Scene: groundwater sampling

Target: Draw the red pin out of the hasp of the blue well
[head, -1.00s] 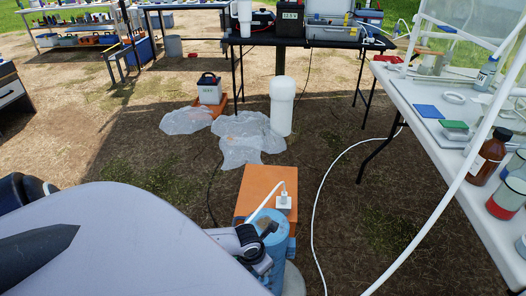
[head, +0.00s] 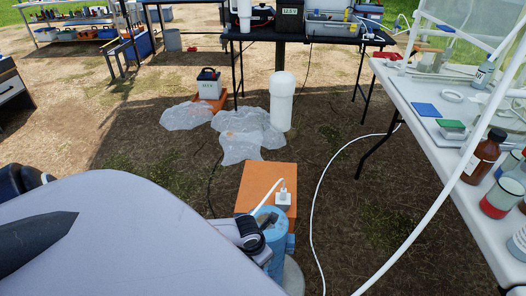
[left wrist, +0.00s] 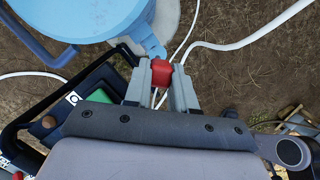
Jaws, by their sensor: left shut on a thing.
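The blue well (head: 271,258) stands low in the head view, partly hidden by my left arm. Its round top (left wrist: 85,15) fills the upper left of the left wrist view, with the blue hasp (left wrist: 150,43) on its near edge. The red pin (left wrist: 162,72) has its block-like head between the fingers of my left gripper (left wrist: 160,82), which is shut on it right beside the hasp. The frames do not show whether the pin's shank is inside the hasp. The fingers are hidden in the head view. My right gripper is not in view.
An orange box (head: 263,184) with a white plug and cable stands behind the well. A white hose (head: 313,220) loops over the ground to the right. A white table (head: 437,150) with bottles stands at the right. Plastic sheets (head: 240,130) lie on open ground behind.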

